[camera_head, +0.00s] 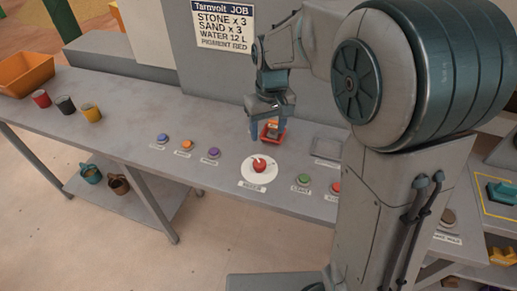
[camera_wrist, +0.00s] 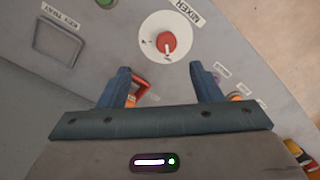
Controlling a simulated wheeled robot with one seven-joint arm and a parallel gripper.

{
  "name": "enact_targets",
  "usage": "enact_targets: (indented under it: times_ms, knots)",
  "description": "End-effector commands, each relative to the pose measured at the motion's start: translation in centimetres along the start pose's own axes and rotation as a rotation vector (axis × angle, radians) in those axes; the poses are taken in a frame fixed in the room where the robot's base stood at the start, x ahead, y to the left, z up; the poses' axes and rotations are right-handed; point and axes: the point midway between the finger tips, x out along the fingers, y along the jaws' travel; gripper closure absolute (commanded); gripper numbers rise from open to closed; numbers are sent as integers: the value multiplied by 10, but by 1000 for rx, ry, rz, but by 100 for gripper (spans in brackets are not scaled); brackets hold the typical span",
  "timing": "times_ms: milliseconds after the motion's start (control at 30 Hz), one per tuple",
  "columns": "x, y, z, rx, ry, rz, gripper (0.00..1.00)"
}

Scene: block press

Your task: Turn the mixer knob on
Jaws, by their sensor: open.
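The mixer knob (camera_head: 259,165) is a small red knob with a white pointer on a round white dial, labelled MIXER, on the grey bench top. It also shows in the wrist view (camera_wrist: 166,45), ahead of my fingertips and roughly between their lines. My gripper (camera_head: 268,137) is open above the bench, a little behind the knob in the head view. In the wrist view my gripper (camera_wrist: 160,72) has its two blue fingers spread wide with nothing held. The knob appears apart from both fingers. Small marks on the dial are too small to read.
Blue (camera_head: 162,138), orange (camera_head: 187,145) and purple (camera_head: 214,152) buttons are left of the knob; green (camera_head: 304,180) and red (camera_head: 334,188) ones are right. A key tray (camera_head: 327,149) is behind these.

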Motion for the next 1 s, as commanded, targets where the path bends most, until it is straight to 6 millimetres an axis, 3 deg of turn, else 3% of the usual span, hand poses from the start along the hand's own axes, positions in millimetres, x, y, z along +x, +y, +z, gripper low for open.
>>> enact_targets:
  times_ms: [133,367,800,1000]
  knots:
    - [7,-11,-18,-41,-24,10,41]
    - [25,-14,-22,-54,-31,11,41]
    - [115,-13,-19,-52,-32,12,41]
    - [139,-12,-18,-51,-29,12,41]
